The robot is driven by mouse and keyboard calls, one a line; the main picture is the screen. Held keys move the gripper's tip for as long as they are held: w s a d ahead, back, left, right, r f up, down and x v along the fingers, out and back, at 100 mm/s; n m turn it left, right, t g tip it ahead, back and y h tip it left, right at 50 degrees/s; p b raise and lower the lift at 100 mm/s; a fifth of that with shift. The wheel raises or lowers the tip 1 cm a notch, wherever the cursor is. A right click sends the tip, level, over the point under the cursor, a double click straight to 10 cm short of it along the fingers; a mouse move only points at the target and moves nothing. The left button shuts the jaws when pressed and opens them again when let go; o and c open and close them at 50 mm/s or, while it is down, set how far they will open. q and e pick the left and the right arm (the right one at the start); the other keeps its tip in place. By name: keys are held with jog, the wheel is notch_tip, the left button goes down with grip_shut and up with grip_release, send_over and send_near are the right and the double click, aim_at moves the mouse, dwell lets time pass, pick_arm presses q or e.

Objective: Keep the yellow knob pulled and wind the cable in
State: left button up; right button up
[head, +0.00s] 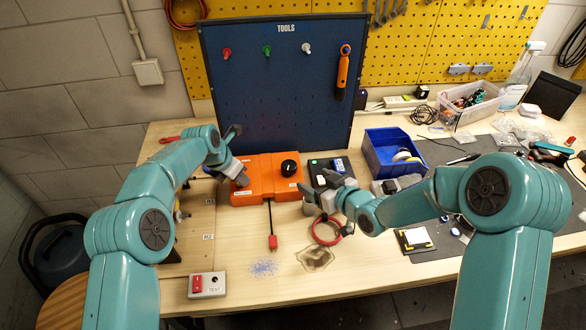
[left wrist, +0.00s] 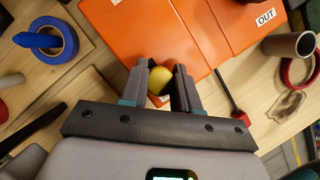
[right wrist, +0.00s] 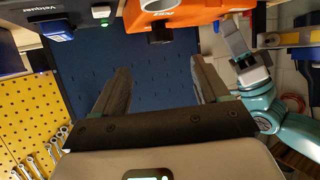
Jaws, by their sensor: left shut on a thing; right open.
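The orange box (head: 265,188) sits on the bench below the blue tool panel, with a black knob (head: 289,167) on top. A dark cable hangs from its front edge and ends in a red plug or handle (head: 272,242) on the bench, also in the left wrist view (left wrist: 240,116). My left gripper (head: 241,180) is at the box's left side. In the left wrist view its fingers are shut on the yellow knob (left wrist: 159,78), partly hidden between them. My right gripper (head: 318,190) is open and empty, right of the box; its spread fingers show in the right wrist view (right wrist: 160,85).
A red ring (head: 326,231) lies below my right gripper. A black device (head: 325,168) and a blue bin (head: 383,152) stand right of the box. A small switch box (head: 207,285) sits at the front left. The front middle is mostly clear.

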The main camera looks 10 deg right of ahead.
aim_at(292, 169)
jog(key=x, duration=1.1)
jog(key=shift+w+a+f, duration=0.15)
jog(key=shift+w+f, duration=0.05)
jog(key=shift+w, duration=0.1)
jog(key=c, duration=1)
jog(key=shift+a, duration=0.1)
